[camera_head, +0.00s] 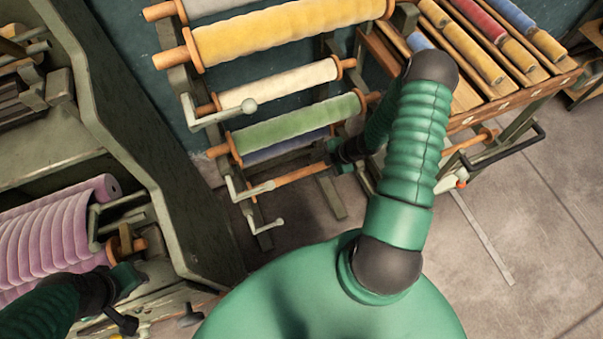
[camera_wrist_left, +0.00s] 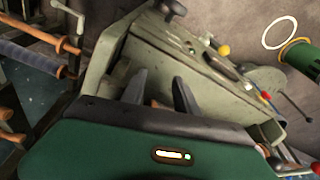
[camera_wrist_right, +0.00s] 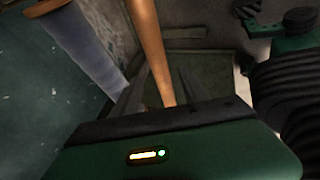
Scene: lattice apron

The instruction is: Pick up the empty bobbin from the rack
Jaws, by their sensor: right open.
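The empty bobbin (camera_head: 300,173) is a bare wooden rod, lying on the lowest front arms of the yarn rack, below the green roll. My right gripper (camera_head: 334,158) is at its right end, partly hidden by my arm. In the right wrist view the bobbin (camera_wrist_right: 150,45) runs down between the two open fingers. I cannot tell whether they touch it. My left gripper (camera_wrist_left: 158,88) is open and empty over a grey-green machine, away from the rack.
Yellow (camera_head: 280,33), cream (camera_head: 279,85) and green (camera_head: 300,122) rolls hang above the bobbin. A wooden table (camera_head: 500,100) with coloured spools stands right of the rack. Pink yarn (camera_head: 55,235) sits in the machine at left. The floor at right is mostly clear.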

